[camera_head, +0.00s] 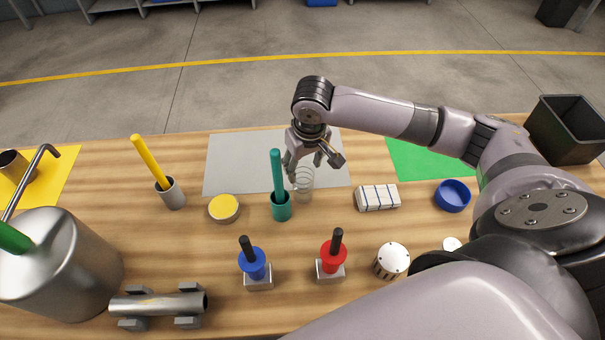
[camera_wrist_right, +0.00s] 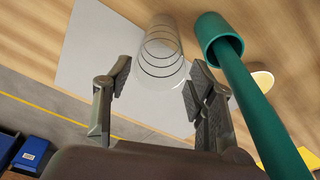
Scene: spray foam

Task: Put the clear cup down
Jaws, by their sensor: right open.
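The clear cup (camera_head: 304,184), see-through with thin dark rings, stands upright at the front edge of the grey mat (camera_head: 235,160). I cannot tell whether its base rests on the mat or the bare wood. My right gripper (camera_head: 313,160) is open, just above and behind the cup in the head view. In the right wrist view the cup (camera_wrist_right: 161,55) lies ahead, between the spread fingers (camera_wrist_right: 160,88), with gaps visible on both sides. My left gripper is not in view.
A teal cup with a tall teal stick (camera_head: 280,195) stands close left of the clear cup. A white striped block (camera_head: 377,197) and a blue dish (camera_head: 453,195) are to the right. A yellow-topped disc (camera_head: 223,208) is left. Blue (camera_head: 253,262) and red (camera_head: 333,256) handled pieces stand in front.

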